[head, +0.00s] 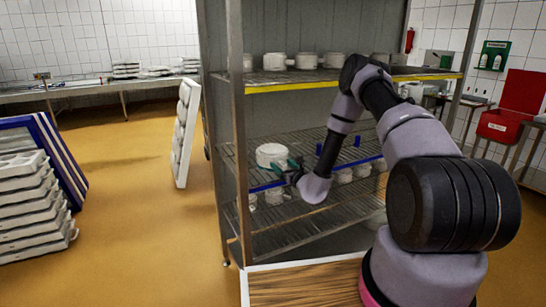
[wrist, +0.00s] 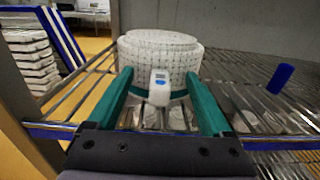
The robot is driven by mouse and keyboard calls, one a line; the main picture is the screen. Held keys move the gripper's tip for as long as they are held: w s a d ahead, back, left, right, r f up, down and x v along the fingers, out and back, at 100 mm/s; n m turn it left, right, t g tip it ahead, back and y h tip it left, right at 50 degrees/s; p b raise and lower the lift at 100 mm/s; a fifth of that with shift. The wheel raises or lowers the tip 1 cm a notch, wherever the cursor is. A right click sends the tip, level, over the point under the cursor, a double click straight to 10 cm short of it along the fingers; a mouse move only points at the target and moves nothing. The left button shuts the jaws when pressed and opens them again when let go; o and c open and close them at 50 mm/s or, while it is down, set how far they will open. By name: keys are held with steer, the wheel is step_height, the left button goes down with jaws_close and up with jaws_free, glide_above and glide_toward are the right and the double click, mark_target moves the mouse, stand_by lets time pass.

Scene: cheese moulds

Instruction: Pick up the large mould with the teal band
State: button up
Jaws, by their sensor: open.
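A large white mould (head: 271,154) with a gridded surface stands upright on the middle wire shelf. It fills the upper middle of the wrist view (wrist: 158,52). My gripper (head: 290,165) is open at the mould's front. In the wrist view its fingertips (wrist: 158,76) lie either side of the device, overlapping the mould's lower sides. I cannot tell whether they touch it.
A blue peg (wrist: 280,78) stands on the shelf to the right. A blue rail (wrist: 285,143) runs along the shelf's front edge. Several moulds stand on the upper shelf (head: 350,78), and smaller ones sit below. A rack post (head: 238,130) is close on the left.

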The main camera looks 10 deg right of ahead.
jaws_close()
